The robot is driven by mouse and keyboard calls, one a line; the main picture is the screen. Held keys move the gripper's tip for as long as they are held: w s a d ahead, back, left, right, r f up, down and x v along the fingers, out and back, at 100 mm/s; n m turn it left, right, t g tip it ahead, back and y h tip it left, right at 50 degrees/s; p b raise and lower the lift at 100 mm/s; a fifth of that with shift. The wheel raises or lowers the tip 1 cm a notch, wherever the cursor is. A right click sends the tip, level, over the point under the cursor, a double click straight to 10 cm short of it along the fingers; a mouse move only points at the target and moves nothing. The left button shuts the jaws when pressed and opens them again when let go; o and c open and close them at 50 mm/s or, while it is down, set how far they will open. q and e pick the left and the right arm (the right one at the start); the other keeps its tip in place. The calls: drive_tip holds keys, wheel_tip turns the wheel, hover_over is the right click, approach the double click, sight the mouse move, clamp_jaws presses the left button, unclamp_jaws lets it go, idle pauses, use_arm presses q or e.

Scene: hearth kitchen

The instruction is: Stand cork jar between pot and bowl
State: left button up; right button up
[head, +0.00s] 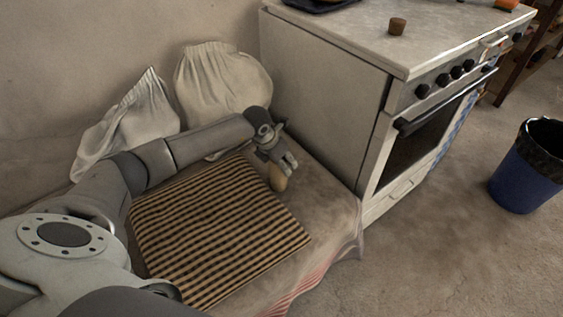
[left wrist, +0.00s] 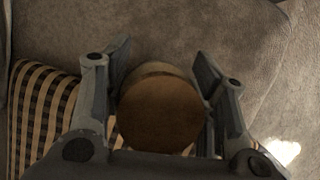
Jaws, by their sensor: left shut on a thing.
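My left gripper (head: 277,166) reaches out over the cloth-covered bench beside the stove. It is shut on the cork jar, whose tan lower part (head: 278,182) shows just below the fingers in the head view. In the left wrist view the jar's round brown cork top (left wrist: 160,115) lies between the two fingers, with a paler rim behind it. I cannot tell whether the jar touches the bench. No pot or bowl can be made out for sure. My right gripper is not in view.
A checked cushion (head: 210,228) lies on the bench (head: 335,205), and two pale sacks (head: 215,80) lean on the wall. The stove (head: 325,100) stands close on the right. On its top are a small brown item (head: 397,26) and a dark pan edge (head: 318,5). A blue bin (head: 522,180) stands right.

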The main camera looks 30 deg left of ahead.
use_arm(q)
drive_tip(key=shift+f, duration=0.1)
drive_tip(key=o, duration=1.3)
drive_tip(key=shift+o, duration=0.2)
